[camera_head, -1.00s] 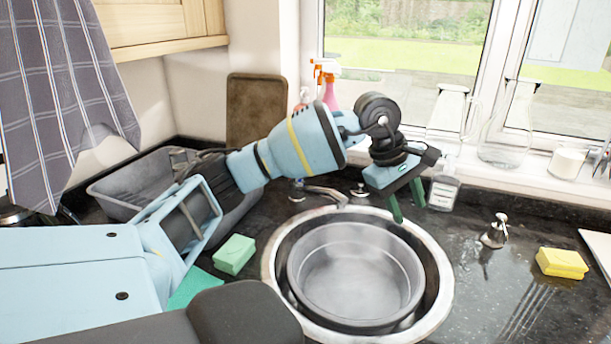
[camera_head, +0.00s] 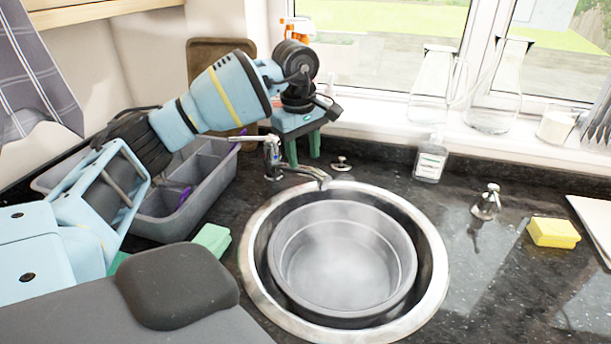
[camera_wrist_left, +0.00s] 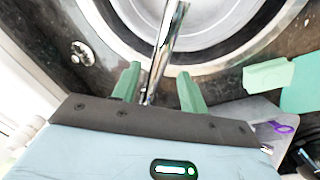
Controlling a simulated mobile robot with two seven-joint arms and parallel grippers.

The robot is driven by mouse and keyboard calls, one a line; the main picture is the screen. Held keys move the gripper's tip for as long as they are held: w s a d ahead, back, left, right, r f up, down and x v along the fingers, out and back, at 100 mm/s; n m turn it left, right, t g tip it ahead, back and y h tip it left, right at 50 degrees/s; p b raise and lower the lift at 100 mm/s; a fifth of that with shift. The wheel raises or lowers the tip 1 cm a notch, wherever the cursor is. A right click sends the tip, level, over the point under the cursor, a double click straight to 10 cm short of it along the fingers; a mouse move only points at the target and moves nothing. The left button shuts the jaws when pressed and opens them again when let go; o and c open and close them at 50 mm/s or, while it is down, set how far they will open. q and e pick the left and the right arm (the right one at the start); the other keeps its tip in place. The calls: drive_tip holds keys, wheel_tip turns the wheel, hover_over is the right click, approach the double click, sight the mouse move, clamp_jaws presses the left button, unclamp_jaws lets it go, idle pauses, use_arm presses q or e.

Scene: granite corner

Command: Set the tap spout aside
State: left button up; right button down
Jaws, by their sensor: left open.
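The chrome tap spout (camera_head: 308,171) reaches from the tap body (camera_head: 272,158) at the back of the sink toward the basin's left rear rim. My left gripper (camera_head: 303,156) points down with its green fingers open, just behind and above the spout. In the left wrist view, the spout (camera_wrist_left: 165,50) runs between the two spread fingers of the gripper (camera_wrist_left: 158,74) and over the sink rim. A gap shows on both sides; I see no contact. My right gripper is not in view.
A grey tub (camera_head: 290,248) sits in the round steel sink (camera_head: 433,262). A grey caddy (camera_head: 190,215) and a green sponge (camera_head: 211,241) are at left. A soap bottle (camera_head: 430,160), a dispenser (camera_head: 486,203) and a yellow sponge (camera_head: 553,232) stand right of the sink.

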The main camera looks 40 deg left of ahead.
use_arm(q)
drive_tip(key=f, duration=0.7)
drive_tip(key=shift+w+f, duration=0.15)
drive_tip(key=shift+w, duration=0.2)
clamp_jaws()
